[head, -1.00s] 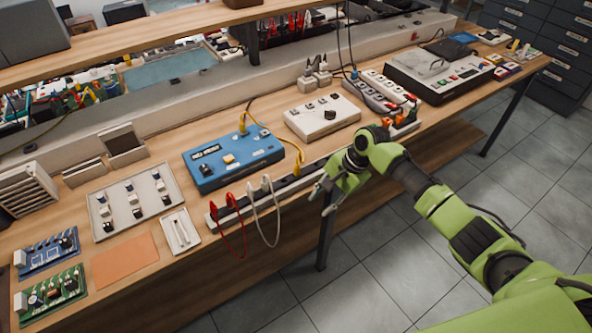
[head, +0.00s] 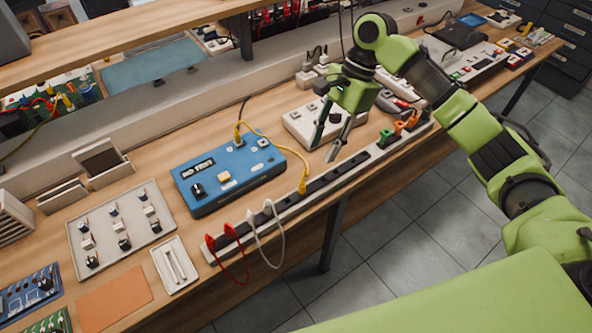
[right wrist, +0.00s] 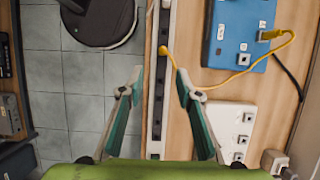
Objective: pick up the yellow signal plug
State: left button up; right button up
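A yellow cable has a yellow plug at each end. One yellow plug (head: 302,187) stands in the black socket strip (head: 322,181) along the table's front edge; it also shows in the right wrist view (right wrist: 164,51). The other yellow plug (head: 238,129) sits on top of the blue test box (head: 213,187), and also shows in the right wrist view (right wrist: 264,36). My right gripper (head: 326,148) is open and empty above the strip, right of the strip's yellow plug in the head view. In the right wrist view its fingertips (right wrist: 160,80) straddle the strip, apart from the plug. My left gripper is out of view.
A white switch box (head: 298,127) stands behind my right gripper. Floor lies beyond the front edge.

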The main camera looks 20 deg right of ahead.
aim_at(303, 184)
jog(key=p+x, duration=0.1)
jog(key=x, duration=0.7)
jog(key=shift+w+a, duration=0.1)
jog(key=shift+a+f, duration=0.1)
jog(key=shift+f, duration=0.05)
jog(key=p+x, duration=0.1)
jog(key=x, duration=0.3)
jog(key=shift+a+p, duration=0.25)
jog(key=shift+p, duration=0.05)
jog(key=shift+a+f, duration=0.1)
jog(key=shift+f, duration=0.4)
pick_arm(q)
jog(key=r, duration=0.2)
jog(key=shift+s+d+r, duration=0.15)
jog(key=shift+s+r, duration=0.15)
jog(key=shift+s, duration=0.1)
pick_arm(e)
grip_shut()
